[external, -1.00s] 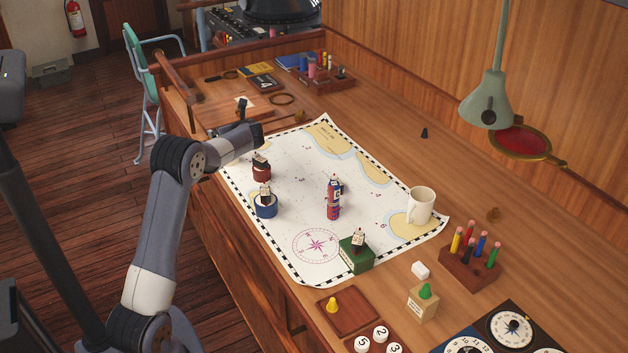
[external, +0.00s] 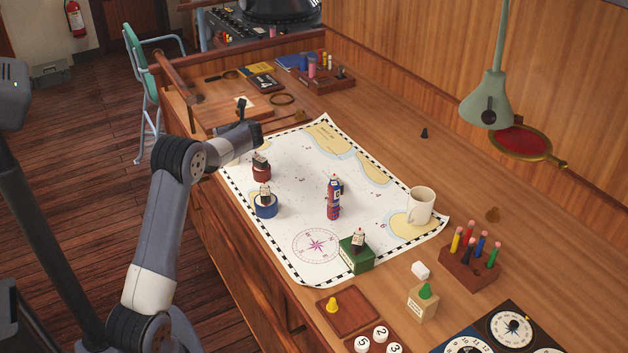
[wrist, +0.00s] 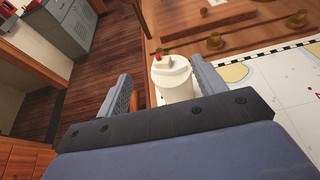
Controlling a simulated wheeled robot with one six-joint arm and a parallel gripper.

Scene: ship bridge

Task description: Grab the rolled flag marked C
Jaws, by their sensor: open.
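My gripper (wrist: 160,90) is open, its two fingers on either side of a white cylinder with a small red mark on top (wrist: 173,78). I cannot tell whether the fingers touch it, and no letter on it is readable. In the external view my gripper (external: 248,128) is over the chart's far left edge; the white cylinder cannot be made out there. A red and blue roll with a pale label (external: 333,198) stands upright mid-chart, well apart from my gripper. Its lettering is too small to read, so I cannot tell which thing is marked C.
The chart (external: 300,180) also bears a red-based piece (external: 261,168), a blue-based piece (external: 265,205), a green box (external: 356,255) and a white mug (external: 420,206). A wooden rack of coloured pegs (external: 468,266) stands at right. A green lamp (external: 486,100) hangs over the desk.

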